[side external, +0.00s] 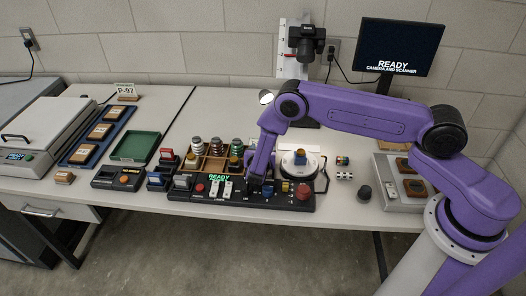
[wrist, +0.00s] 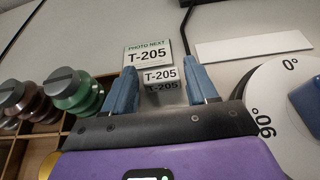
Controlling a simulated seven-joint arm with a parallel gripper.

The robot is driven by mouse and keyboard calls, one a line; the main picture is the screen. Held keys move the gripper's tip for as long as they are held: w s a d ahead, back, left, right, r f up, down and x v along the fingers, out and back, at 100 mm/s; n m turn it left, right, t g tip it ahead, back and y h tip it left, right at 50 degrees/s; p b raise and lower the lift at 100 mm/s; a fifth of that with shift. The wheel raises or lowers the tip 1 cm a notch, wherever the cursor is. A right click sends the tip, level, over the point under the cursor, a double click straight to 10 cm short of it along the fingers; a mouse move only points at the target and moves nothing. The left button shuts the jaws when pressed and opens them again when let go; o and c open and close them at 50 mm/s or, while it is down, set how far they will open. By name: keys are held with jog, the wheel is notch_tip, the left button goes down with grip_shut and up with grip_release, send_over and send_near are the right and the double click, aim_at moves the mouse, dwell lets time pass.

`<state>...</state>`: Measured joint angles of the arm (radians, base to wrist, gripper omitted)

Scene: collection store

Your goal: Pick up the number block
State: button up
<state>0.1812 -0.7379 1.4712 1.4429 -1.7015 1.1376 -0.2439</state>
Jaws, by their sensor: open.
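The number block, a small block marked T-205 (wrist: 160,75), shows in the wrist view between my two blue fingers. A pale face and a darker face below it both carry the number. My gripper (wrist: 160,68) is open, with one finger to each side of the block and a gap visible at both sides. I cannot tell how far the fingertips are above the table. In the side view my gripper (side external: 262,186) points down by the black control panel, and I cannot make out the block there.
A green-edged card reading PHOTO NEXT T-205 (wrist: 147,54) stands just beyond the block. The white turntable (side external: 300,171) with a blue-and-orange item is to the right. A wooden compartment tray (wrist: 22,140) with weights is to the left. The control panel (side external: 222,200) runs along the front edge.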

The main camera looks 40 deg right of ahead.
jog(key=shift+w+d+f, duration=0.2)
jog(key=shift+w+d, duration=0.15)
jog(key=c, duration=0.7)
jog(key=shift+r, duration=0.1)
